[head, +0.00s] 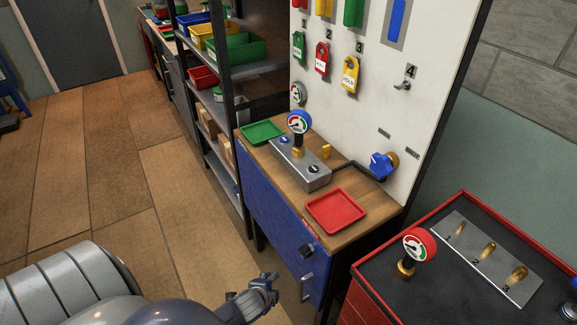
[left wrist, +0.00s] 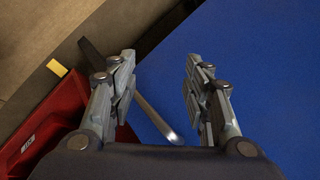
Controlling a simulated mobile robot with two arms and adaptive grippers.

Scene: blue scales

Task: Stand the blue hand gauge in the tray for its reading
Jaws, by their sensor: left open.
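The blue hand gauge (head: 298,123) stands upright on a grey block (head: 301,168) on the wooden bench top. A green tray (head: 262,132) lies behind and left of the block. A red tray (head: 335,210) lies at the bench's front right. Both trays look empty. My left gripper (head: 268,285) is low in front of the bench, below the top and well apart from the gauge. In the left wrist view my left gripper (left wrist: 158,75) is open and empty, facing the blue cabinet front (left wrist: 245,60). My right gripper is not in view.
A red-rimmed gauge (head: 419,246) stands on the red cabinet at right, beside a plate with several brass fittings (head: 488,250). A blue valve handle (head: 383,165) sits on the bench by the white tag board (head: 350,105). A metal handle (left wrist: 130,90) crosses behind my left fingers. Floor at left is clear.

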